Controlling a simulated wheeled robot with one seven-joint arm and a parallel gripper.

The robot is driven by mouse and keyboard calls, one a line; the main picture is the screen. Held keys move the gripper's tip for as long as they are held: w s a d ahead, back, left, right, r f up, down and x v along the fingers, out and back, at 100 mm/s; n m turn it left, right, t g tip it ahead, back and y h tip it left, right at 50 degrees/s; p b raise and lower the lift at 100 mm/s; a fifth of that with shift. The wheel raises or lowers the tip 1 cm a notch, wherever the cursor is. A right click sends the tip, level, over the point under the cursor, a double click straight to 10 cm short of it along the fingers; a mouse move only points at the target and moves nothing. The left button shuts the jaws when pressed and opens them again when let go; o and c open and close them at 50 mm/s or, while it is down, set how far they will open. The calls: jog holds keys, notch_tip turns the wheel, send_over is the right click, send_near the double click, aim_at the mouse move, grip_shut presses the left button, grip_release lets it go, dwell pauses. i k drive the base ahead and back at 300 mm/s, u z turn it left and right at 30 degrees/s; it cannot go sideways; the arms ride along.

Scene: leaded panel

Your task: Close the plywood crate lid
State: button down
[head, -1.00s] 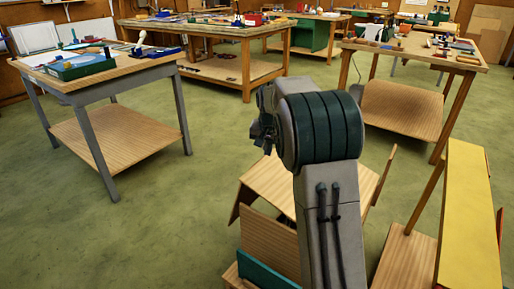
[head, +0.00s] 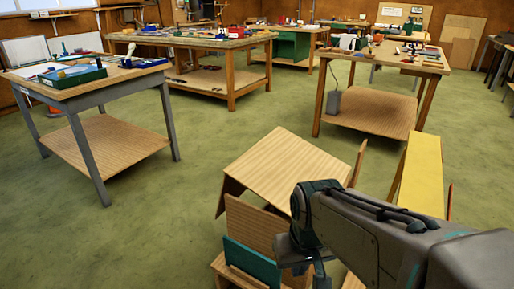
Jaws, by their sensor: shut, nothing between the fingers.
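The plywood crate stands low on the floor right of the centre in the head view. A broad pale plywood panel (head: 283,165) slants at its back, with a short side piece hanging at its left; it looks like the raised lid, but I cannot tell surely. In front of it an upright plywood board (head: 254,226) stands behind a teal strip (head: 250,262). My gripper (head: 308,272) points down at the teal strip's right end, shut and empty. Its fingertips are small and partly unclear, and I cannot tell whether they touch anything. My arm hides the crate's right part.
A yellow-topped bench (head: 421,175) stands close on the right, partly behind my arm. A grey-legged worktable (head: 88,85) is at the left, and a wooden table (head: 385,58) at the back right. The green floor (head: 120,235) at the left is clear.

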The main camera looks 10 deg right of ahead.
aim_at(271, 169)
jog(key=z, duration=0.5)
jog(key=k, duration=1.15)
jog(key=u, duration=0.15)
jog(key=i, duration=0.55)
jog(key=u, duration=0.55)
jog(key=i, duration=1.3)
jog(key=z, duration=0.85)
